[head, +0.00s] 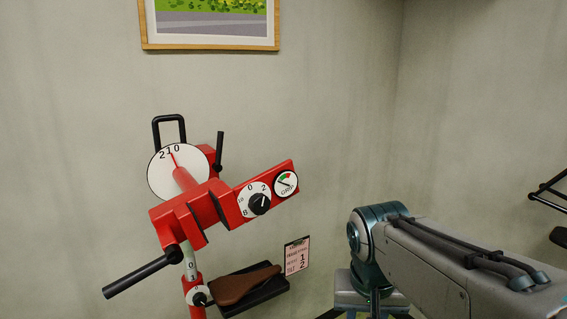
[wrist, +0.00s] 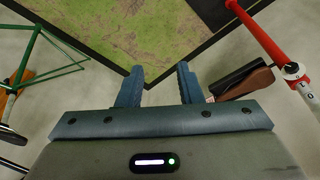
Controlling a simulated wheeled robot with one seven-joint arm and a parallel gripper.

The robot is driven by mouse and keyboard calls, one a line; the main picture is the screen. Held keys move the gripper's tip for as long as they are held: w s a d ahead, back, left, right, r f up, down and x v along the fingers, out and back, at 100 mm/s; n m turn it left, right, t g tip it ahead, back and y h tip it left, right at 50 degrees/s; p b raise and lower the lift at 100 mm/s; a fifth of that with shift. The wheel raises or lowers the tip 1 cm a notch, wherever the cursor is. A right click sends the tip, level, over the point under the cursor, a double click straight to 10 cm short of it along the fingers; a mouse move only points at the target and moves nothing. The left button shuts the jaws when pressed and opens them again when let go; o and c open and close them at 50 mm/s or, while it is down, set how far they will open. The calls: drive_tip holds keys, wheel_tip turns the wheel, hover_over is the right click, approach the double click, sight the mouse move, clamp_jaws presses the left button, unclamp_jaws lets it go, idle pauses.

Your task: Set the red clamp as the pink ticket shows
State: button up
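The red clamp (head: 185,218) stands on a red post at left centre in the head view. Its white disc (head: 158,180) reads 2, 1, 0, with a red pointer near 1. A black knob (head: 259,204) sits on a numbered dial and seems turned toward 2. Beside it is a round GRIP gauge (head: 286,184). The pink ticket (head: 297,257) shows a 1 above a 2; its smaller words are blurred. My gripper (wrist: 160,70) is open and empty in the wrist view, away from the clamp. The red post (wrist: 262,32) shows there at upper right.
A brown saddle (head: 247,284) lies on a black tray beside the post. Black handles (head: 142,273) stick out from the clamp. A green frame (wrist: 37,62) is at left in the wrist view, near a dark-edged mat (wrist: 150,30). Wall surrounds the clamp.

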drive_tip(key=w+a+r+m+h+p, duration=0.1)
drive_tip(key=w+a+r+p, duration=0.1)
drive_tip(key=w+a+r, duration=0.3)
drive_tip(key=w+a+r+m+p, duration=0.1)
drive_tip(key=w+r+p, duration=0.1)
drive_tip(key=r, duration=0.6)
drive_tip(key=w+a+r+m+h+p, duration=0.1)
drive_tip(key=w+a+r+m, duration=0.1)
drive_tip(key=w+a+r, duration=0.3)
drive_tip(key=m+h+p, duration=0.1)
drive_tip(key=m+p, duration=0.5)
approach(284, 162)
drive_tip(key=b+x, duration=0.2)
drive_tip(key=x, duration=1)
drive_tip(key=shift+d+f, duration=0.15)
drive_tip(key=shift+f, duration=0.25)
drive_tip(key=shift+w, duration=0.1)
clamp_jaws()
